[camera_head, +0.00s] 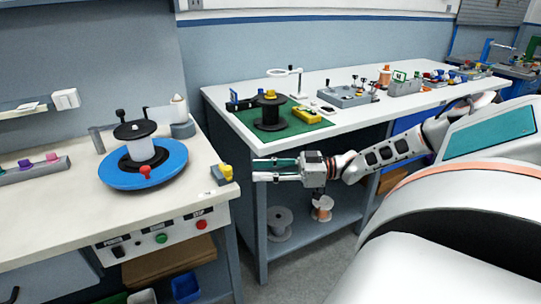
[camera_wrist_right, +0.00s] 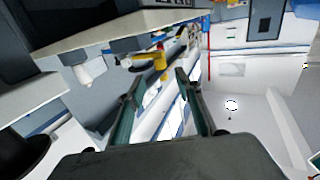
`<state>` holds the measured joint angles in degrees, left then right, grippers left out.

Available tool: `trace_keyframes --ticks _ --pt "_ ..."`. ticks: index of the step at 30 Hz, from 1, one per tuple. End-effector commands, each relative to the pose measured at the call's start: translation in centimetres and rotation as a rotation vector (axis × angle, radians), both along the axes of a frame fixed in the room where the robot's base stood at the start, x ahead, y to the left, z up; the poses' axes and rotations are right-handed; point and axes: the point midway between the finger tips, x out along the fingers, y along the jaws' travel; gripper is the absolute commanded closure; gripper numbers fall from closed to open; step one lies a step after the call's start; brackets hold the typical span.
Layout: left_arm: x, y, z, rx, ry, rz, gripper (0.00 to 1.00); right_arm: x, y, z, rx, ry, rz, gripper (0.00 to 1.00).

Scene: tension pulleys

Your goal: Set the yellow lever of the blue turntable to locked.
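The blue turntable (camera_head: 112,180) lies on the left bench and bears a black-and-white spool (camera_head: 140,150). My left gripper is not in view.
Spools (camera_head: 280,224) lie on the shelf below my right arm.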

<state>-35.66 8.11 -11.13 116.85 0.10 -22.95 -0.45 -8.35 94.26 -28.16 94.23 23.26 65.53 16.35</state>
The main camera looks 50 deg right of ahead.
Motion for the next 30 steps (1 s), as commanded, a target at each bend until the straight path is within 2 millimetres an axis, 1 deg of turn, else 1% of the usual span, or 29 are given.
trace_keyframes --ticks 3,7,26,28,30 --pt "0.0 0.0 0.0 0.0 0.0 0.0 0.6 -0.9 -0.8 -0.1 -0.002 0.002 0.001 0.66" --pt "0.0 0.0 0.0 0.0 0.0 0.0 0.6 -1.4 -1.3 0.0 0.0 0.001 0.0 0.66" --pt "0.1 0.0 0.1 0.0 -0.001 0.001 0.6 -1.5 -1.3 -0.1 0.001 0.001 0.0 0.66" --pt "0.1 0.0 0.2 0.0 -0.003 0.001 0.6 -1.7 -1.1 -0.6 0.002 0.003 -0.002 0.66" --pt "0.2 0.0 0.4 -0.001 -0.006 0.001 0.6 -2.0 -0.3 -1.9 0.003 0.012 -0.005 0.66"
